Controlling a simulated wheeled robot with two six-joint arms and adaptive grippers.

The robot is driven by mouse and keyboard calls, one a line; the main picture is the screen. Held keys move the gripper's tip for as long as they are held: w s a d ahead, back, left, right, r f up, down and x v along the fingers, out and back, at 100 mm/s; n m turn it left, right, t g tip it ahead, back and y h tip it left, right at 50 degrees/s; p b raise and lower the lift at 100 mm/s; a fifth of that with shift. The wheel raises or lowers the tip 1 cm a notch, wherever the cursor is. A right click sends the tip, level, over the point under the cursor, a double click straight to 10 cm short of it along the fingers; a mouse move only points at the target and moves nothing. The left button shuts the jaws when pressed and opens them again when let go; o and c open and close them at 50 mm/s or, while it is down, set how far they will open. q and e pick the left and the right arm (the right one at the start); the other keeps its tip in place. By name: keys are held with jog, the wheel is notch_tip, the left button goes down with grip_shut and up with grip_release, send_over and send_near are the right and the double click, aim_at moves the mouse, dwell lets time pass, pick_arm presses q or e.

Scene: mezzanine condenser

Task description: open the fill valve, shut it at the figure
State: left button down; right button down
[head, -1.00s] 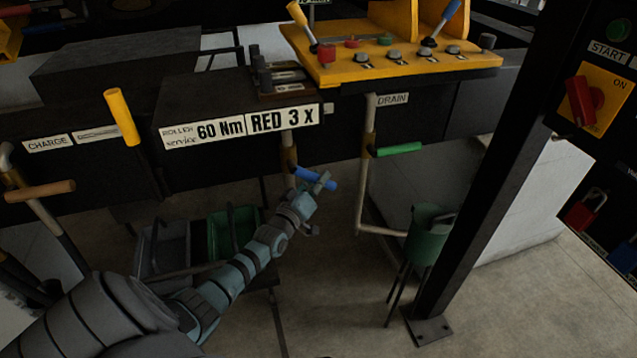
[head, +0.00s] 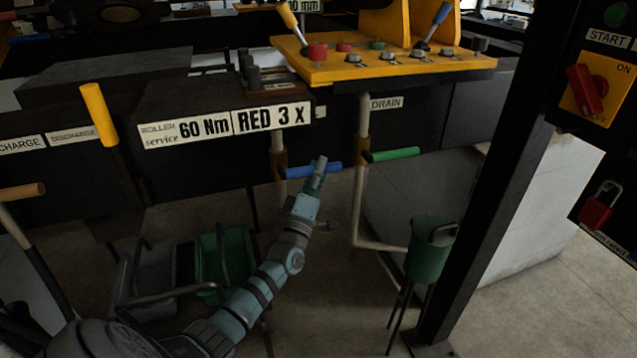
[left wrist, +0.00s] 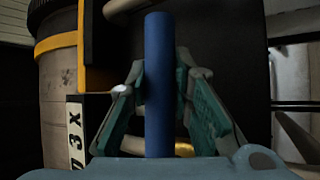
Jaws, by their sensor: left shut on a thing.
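A blue valve lever (head: 298,172) sits on a vertical pipe (head: 278,143) below the RED 3 X plate (head: 271,118). It lies nearly level, pointing right across its pipe. My left gripper (head: 319,172) is shut on the lever near its free end. In the left wrist view the blue lever (left wrist: 158,85) runs up between the two fingers (left wrist: 160,100). No label for this valve is readable, and the figure is not legible in any view. My right gripper is not in view.
A green drain lever (head: 392,155) on its pipe is close to the right of the blue one. A black post (head: 480,190) rises at right. Crates (head: 212,260) lie under the arm. A yellow control panel (head: 400,68) is above.

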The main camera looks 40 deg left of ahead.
pick_arm(q)
jog(key=shift+r+n+y, duration=0.15)
jog(key=shift+n+y, duration=0.15)
jog(key=shift+y, duration=0.1)
jog(key=shift+r, duration=0.1)
jog(key=c, duration=1.4)
grip_release()
jog(key=v, duration=1.2)
